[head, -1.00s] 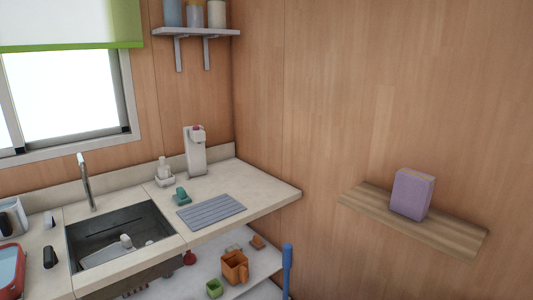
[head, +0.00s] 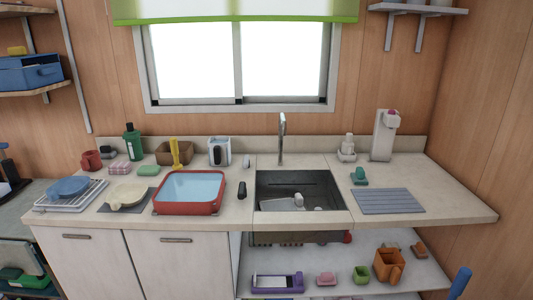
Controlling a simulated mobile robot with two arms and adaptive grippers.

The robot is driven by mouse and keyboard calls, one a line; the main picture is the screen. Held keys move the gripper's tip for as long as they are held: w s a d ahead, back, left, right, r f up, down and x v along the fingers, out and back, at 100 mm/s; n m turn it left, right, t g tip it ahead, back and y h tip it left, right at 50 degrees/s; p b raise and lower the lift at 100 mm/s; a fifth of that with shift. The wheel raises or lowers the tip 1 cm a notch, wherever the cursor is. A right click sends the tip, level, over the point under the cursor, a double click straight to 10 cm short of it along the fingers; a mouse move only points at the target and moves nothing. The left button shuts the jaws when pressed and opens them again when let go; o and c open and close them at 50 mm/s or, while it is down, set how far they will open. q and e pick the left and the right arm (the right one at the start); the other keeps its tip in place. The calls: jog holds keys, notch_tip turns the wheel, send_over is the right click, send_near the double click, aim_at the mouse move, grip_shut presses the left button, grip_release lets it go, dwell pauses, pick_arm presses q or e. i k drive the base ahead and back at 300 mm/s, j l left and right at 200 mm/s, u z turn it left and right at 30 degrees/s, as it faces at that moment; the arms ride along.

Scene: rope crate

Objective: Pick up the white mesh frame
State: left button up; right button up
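A white wire rack (head: 49,203) stands at the left end of the counter, with a blue bowl (head: 68,187) on it. It is the closest match to a white mesh frame, but its mesh is too small to make out clearly. A white item (head: 299,200) lies in the sink (head: 333,201); its form is unclear. Neither of my grippers shows in the head view.
The counter's right end is mostly clear.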

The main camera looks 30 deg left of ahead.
aim_at(282, 204)
jog(key=u, duration=1.25)
